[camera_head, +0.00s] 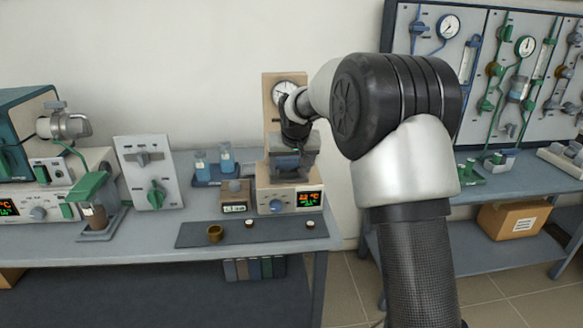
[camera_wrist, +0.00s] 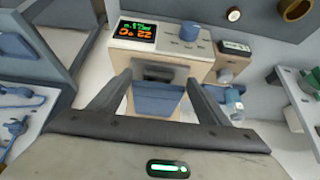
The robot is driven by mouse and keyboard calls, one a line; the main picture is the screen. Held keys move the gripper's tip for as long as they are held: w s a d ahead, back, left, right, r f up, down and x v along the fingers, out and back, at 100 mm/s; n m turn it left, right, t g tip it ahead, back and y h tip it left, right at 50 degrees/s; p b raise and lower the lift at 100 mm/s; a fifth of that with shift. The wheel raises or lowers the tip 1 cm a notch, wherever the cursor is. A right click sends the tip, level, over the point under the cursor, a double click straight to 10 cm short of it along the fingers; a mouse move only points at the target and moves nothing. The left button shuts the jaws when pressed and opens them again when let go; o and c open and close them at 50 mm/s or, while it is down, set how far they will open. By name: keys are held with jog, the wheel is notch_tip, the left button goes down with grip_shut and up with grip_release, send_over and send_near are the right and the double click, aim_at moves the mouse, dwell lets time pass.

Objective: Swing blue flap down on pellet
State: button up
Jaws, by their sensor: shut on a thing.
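The blue flap (camera_wrist: 158,102) is on the front-top of a small beige furnace unit with a lit display (camera_wrist: 136,31). In the wrist view it lies between the two fingers of my gripper (camera_wrist: 159,82), which is shut on it. A dark slot or bar shows just beyond the flap. In the head view my gripper (camera_head: 292,140) is above the furnace (camera_head: 290,197), and the flap (camera_head: 285,162) shows as a blue-grey piece under it. I cannot make out a pellet at the flap; that spot is hidden.
A dark mat (camera_head: 280,233) in front of the furnace holds a brass cup (camera_head: 215,234) and two small pale-topped pieces (camera_head: 250,223). A small display box (camera_head: 236,198) and blue-capped bottles (camera_head: 226,158) stand left.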

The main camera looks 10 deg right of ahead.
jog(key=shift+s+f, duration=0.3)
jog(key=shift+f, duration=0.45)
jog(key=o, duration=1.4)
jog(key=shift+w+f, duration=0.1)
jog(key=shift+w, duration=0.05)
jog(key=shift+o, duration=0.6)
jog(key=shift+w, duration=0.1)
jog(key=p+v, duration=0.3)
jog(key=v, duration=1.4)
jog(key=shift+r, duration=0.5)
